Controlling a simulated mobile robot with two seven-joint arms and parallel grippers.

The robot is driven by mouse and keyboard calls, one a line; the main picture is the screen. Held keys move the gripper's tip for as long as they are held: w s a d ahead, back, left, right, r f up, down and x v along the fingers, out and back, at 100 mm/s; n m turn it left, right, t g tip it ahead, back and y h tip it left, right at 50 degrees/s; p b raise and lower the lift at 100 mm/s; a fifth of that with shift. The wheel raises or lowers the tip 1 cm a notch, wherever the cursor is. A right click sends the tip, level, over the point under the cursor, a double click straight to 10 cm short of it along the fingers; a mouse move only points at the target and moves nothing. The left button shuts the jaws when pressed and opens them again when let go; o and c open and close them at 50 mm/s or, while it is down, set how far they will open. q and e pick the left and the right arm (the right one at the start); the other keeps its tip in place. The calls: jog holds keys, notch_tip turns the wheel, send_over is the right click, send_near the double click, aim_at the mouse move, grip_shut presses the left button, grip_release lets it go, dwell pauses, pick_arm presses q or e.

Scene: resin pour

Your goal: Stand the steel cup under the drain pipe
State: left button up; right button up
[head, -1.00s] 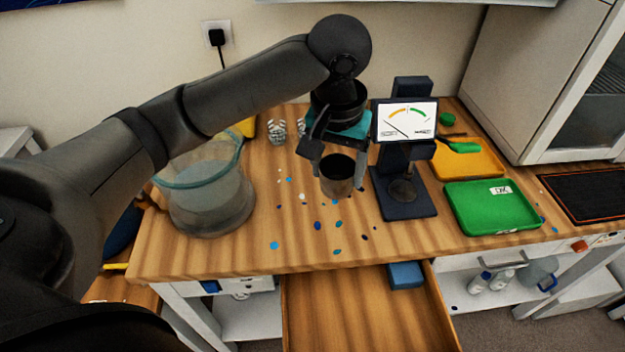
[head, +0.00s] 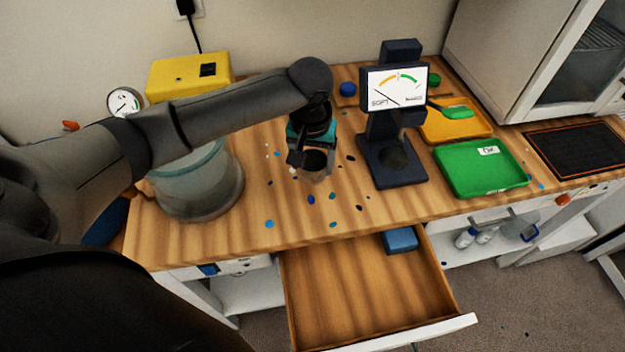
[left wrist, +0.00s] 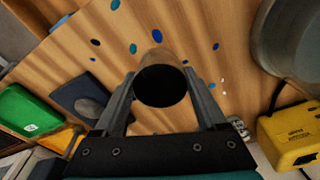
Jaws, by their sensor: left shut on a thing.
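The steel cup (head: 313,174) is held between the fingers of my left gripper (head: 303,163), over the middle of the wooden bench. In the left wrist view the cup (left wrist: 161,82) shows its dark round mouth towards the camera, with a finger of my left gripper (left wrist: 161,95) on each side. I cannot tell whether its base touches the bench. I cannot make out a drain pipe in either view. My right gripper is not in view.
A glass vessel (head: 205,190) stands left of the cup, with a yellow box (head: 188,75) behind. A dial stand (head: 393,168) and green tray (head: 480,168) are to the right. Coloured spots dot the bench (head: 235,235). An open drawer (head: 365,295) juts out in front.

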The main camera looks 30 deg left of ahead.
aim_at(313, 168)
pick_arm(q)
notch_tip(313, 168, down, 6)
jog(key=shift+r+b, duration=0.1)
jog(key=shift+b, duration=0.45)
jog(key=o, duration=1.3)
